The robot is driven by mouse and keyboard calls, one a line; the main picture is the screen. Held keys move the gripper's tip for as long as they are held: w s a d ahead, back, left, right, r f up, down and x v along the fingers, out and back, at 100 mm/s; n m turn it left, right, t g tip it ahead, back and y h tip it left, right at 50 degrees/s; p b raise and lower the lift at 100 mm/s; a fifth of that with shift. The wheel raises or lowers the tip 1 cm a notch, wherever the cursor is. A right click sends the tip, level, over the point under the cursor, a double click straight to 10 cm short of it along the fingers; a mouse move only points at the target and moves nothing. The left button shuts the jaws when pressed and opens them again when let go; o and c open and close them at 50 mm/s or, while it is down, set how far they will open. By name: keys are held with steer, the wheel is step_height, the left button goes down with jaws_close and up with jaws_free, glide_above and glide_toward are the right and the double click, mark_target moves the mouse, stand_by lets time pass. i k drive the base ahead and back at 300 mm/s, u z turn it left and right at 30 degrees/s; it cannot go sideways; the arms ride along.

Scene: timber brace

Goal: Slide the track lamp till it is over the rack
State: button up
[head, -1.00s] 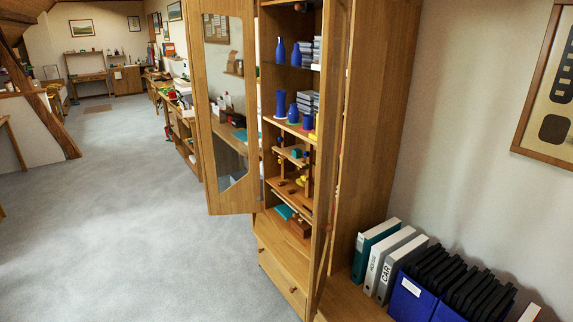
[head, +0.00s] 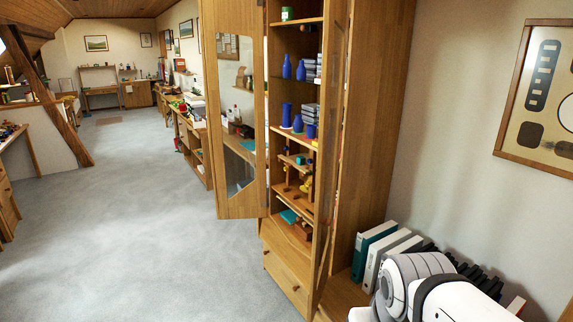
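I cannot make out a track lamp in this view. No rack can be told for sure either; a small wooden stand (head: 297,160) with coloured pieces sits on a shelf inside the tall open cabinet. My gripper is not in view. Only a white and grey part of my own arm shows at the bottom right, in front of the binders.
The wooden cabinet (head: 372,120) stands in the middle, its glazed door (head: 227,190) swung open to the left. Blue vases (head: 287,115) stand on its shelves. Binders (head: 372,248) stand on a low top at right. Clear grey carpet (head: 150,240) lies at left.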

mark_target(308, 27)
steer(key=z, duration=0.2)
steer(key=i, duration=1)
steer(key=u, duration=0.2)
